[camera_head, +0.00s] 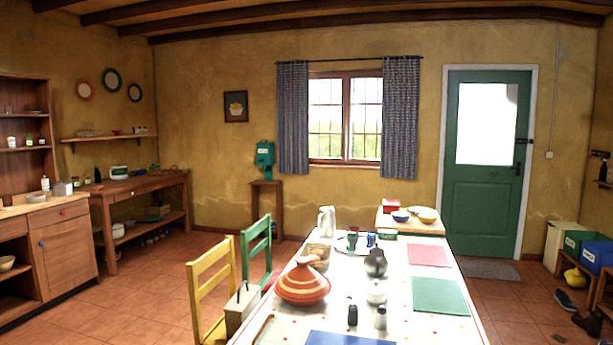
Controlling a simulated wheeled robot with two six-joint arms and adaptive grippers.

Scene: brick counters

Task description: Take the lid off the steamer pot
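I cannot pick out a steamer pot for certain in the head view. A conical orange tagine (302,284) with pale stripes stands on the long table, its lid on. A small silvery container (62,189) sits on the wooden cabinet at the left; it is too small to tell what it is. Neither of my grippers is in view.
The long table (400,325) holds a white jug (327,221), a dark pot (376,263) and several mats. A yellow chair (210,285) and a green chair (257,250) stand at its left. Tiled floor (140,310) is clear between table and left cabinets.

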